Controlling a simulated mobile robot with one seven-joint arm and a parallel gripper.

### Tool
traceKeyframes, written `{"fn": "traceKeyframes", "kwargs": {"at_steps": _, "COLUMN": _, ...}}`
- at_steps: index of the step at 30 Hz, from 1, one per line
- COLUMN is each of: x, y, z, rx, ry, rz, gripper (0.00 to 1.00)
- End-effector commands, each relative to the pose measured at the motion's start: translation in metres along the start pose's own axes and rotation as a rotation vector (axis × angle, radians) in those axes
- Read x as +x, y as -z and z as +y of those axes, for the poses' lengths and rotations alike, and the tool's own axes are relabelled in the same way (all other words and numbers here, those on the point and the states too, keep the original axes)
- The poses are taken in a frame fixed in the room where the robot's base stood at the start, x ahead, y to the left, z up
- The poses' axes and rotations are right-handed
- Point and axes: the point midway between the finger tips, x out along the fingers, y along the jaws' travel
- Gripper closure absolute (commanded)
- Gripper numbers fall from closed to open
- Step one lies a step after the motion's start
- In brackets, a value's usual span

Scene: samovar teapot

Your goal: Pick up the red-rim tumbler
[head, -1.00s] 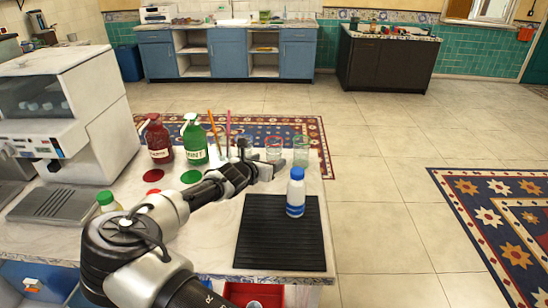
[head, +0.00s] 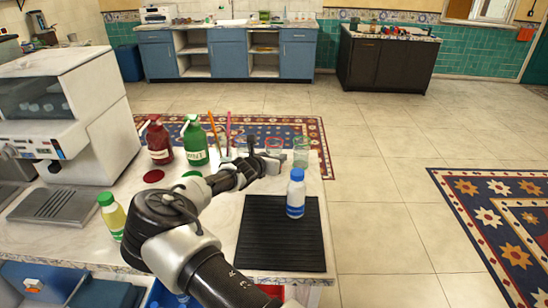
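The red-rim tumbler (head: 274,144) is a clear glass standing near the far edge of the counter, right of centre in the head view. Its lower part is partly hidden behind my gripper (head: 271,159). My gripper is at the tumbler's near side, reaching in from the lower left. The gap between its fingers is too small and overlapped to read, and I cannot tell whether it touches the glass. A similar clear tumbler with a green rim (head: 301,151) stands just to the right.
Left of the gripper stand a green bottle (head: 195,142), a red bottle (head: 159,143) and coloured sticks (head: 229,130). A blue-and-white bottle (head: 295,195) stands on a black mat (head: 265,245). A green-capped bottle (head: 112,215) is beside my arm. A coffee machine (head: 70,115) fills the left.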

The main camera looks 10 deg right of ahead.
Motion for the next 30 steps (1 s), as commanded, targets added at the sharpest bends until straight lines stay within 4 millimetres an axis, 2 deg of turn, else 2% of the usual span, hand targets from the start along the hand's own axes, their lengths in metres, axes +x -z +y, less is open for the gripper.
{"fn": "traceKeyframes", "kwargs": {"at_steps": 1, "x": 0.0, "y": 0.0, "z": 0.0, "rx": 0.0, "ry": 0.0, "rz": 0.0, "gripper": 0.75}}
{"fn": "traceKeyframes", "kwargs": {"at_steps": 2, "x": 0.0, "y": 0.0, "z": 0.0, "rx": 0.0, "ry": 0.0, "rz": 0.0, "gripper": 0.79}}
{"fn": "traceKeyframes", "kwargs": {"at_steps": 10, "x": -0.001, "y": -0.002, "z": 0.0, "rx": 0.001, "ry": 0.0, "rz": 0.0, "gripper": 0.8}}
{"fn": "traceKeyframes", "kwargs": {"at_steps": 14, "x": -0.004, "y": -0.01, "z": 0.0, "rx": 0.003, "ry": 0.0, "rz": 0.0, "gripper": 0.8}}
{"fn": "traceKeyframes", "kwargs": {"at_steps": 24, "x": -0.026, "y": -0.063, "z": -0.002, "rx": 0.006, "ry": -0.001, "rz": 0.0, "gripper": 0.8}}
{"fn": "traceKeyframes", "kwargs": {"at_steps": 30, "x": -0.035, "y": -0.085, "z": -0.004, "rx": 0.003, "ry": 0.0, "rz": 0.0, "gripper": 0.8}}
